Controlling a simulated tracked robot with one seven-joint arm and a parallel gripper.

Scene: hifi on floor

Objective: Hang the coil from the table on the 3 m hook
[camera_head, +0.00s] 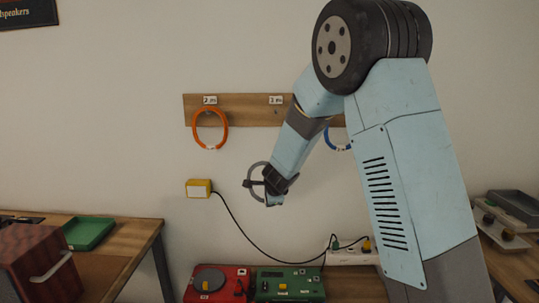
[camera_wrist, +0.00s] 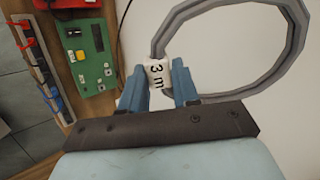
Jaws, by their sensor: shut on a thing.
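My gripper (camera_head: 266,184) is shut on a grey coil (camera_head: 254,168) in front of the wall, below the wooden hook board (camera_head: 240,117). In the wrist view the coil (camera_wrist: 293,45) is a loop reaching up and right from my gripper (camera_wrist: 159,68), with its white "3 m" tag (camera_wrist: 156,74) between the fingers. On the board, a small label (camera_head: 276,100) that seems to read "3 m" stands above a tiny hook (camera_head: 277,112) with nothing hanging there. An orange coil (camera_head: 197,130) hangs under the "2 m" label (camera_head: 210,100).
A blue coil (camera_head: 337,147) hangs right of the empty spot, partly hidden by my arm. A yellow box (camera_head: 199,188) with a black cable is on the wall. Below are red (camera_head: 218,283) and green (camera_head: 290,284) panels and a power strip (camera_head: 350,257).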

